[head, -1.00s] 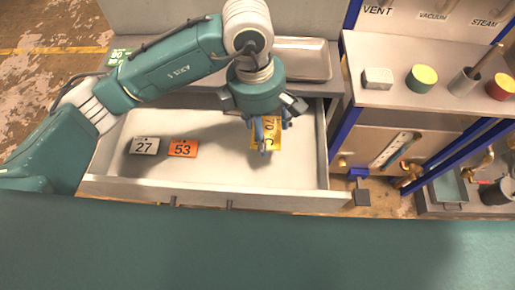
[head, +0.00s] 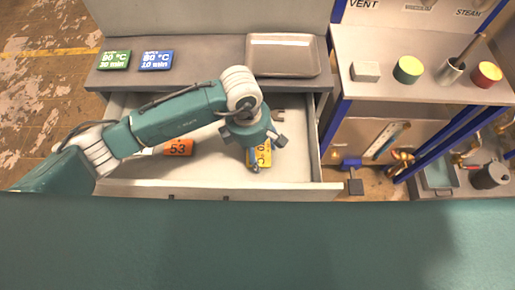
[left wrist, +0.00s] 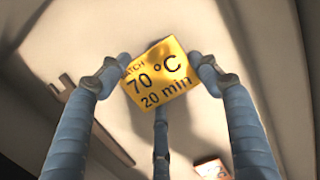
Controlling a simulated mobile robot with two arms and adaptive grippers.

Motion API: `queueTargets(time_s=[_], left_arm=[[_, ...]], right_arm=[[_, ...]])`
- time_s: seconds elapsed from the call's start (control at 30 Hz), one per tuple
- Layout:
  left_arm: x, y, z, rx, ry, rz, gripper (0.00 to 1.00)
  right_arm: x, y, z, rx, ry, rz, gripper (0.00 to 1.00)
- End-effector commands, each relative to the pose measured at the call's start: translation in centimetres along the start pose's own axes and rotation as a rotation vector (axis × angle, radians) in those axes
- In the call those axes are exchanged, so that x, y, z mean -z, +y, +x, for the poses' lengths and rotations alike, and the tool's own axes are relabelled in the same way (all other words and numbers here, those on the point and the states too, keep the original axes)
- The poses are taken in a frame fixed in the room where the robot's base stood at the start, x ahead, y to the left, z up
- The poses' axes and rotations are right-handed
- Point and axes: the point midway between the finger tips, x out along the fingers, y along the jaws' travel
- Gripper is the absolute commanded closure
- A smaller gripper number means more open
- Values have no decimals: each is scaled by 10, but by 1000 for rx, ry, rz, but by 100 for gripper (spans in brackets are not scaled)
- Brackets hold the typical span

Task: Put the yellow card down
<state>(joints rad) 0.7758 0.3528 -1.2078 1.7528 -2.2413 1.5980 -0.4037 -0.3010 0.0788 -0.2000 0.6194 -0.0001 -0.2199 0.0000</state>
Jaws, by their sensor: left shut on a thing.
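The yellow card (left wrist: 158,77) reads "BATCH 70 °C 20 min" and is held between the fingers of my left gripper (left wrist: 160,85) in the left wrist view. In the head view the yellow card (head: 262,154) shows partly below the left gripper (head: 256,160), over the right part of the open drawer (head: 255,188). The hand hides the rest of the card. I cannot tell whether the card touches the drawer floor. My right gripper is not in view.
An orange card marked 53 (head: 178,147) lies in the drawer, partly beside my arm. A green card (head: 114,60), a blue card (head: 156,60) and a metal tray (head: 283,55) are on the counter behind.

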Motion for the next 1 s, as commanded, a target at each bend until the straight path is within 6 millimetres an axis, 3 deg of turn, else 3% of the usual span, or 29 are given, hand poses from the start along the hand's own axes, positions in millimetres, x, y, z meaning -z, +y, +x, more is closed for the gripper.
queueTargets(time_s=[0.23, 0.27, 0.33, 0.77, 1.0], left_arm=[[0, 0, 4, -1, 0, 0, 59], [0, 0, 3, 0, 0, 0, 31], [0, 0, 2, 0, 0, 0, 18], [0, 1, -6, -3, -1, 0, 18], [0, 2, -54, -6, -1, 2, 18]], right_arm=[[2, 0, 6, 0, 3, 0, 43], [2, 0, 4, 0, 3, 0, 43], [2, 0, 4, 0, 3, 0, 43], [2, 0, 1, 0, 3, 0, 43], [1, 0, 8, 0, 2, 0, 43]])
